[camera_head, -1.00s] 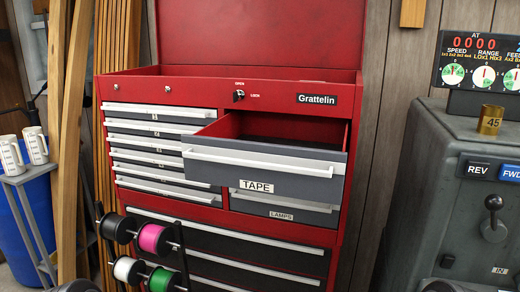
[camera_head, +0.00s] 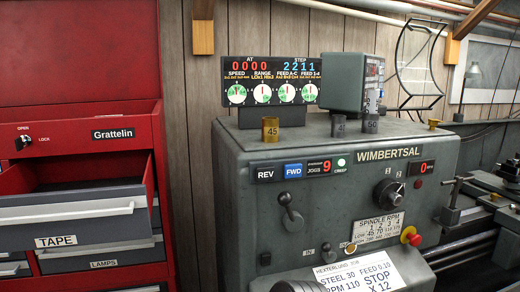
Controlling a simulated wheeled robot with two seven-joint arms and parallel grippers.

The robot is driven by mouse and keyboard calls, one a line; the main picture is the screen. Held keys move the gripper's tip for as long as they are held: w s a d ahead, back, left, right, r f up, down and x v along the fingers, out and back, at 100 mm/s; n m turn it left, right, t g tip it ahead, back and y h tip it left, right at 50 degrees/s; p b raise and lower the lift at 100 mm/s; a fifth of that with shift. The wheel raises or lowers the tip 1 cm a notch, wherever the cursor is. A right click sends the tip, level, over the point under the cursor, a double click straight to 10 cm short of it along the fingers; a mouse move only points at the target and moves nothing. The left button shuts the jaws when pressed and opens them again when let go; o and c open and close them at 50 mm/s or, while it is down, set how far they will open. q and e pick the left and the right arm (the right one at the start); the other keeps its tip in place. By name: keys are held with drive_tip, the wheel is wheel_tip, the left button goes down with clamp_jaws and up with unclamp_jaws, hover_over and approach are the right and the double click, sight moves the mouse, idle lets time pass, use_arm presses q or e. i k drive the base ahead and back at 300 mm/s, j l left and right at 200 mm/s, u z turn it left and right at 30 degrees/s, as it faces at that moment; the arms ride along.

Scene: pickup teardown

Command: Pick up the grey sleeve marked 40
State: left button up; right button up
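Three small sleeves stand upright on top of the grey lathe headstock (camera_head: 230,180). A brass sleeve (camera_head: 270,130) marked 45 is on the left. A grey sleeve (camera_head: 338,126) stands in the middle, just in front of the grey display box; its mark is too small to read surely. A darker sleeve (camera_head: 371,124) marked 50 is close to its right. Neither of my grippers shows in the head view, and nothing touches the sleeves.
A readout panel (camera_head: 270,81) stands behind the brass sleeve, and a display box (camera_head: 345,82) behind the grey one. A red tool cabinet (camera_head: 165,215) with its TAPE drawer (camera_head: 75,219) pulled open is at left. Levers and knobs project from the lathe front.

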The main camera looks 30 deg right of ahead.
sight(339, 122)
drive_tip(key=k+l+z, duration=0.1)
drive_tip(key=l+z, duration=0.9)
drive_tip(key=l, duration=0.1)
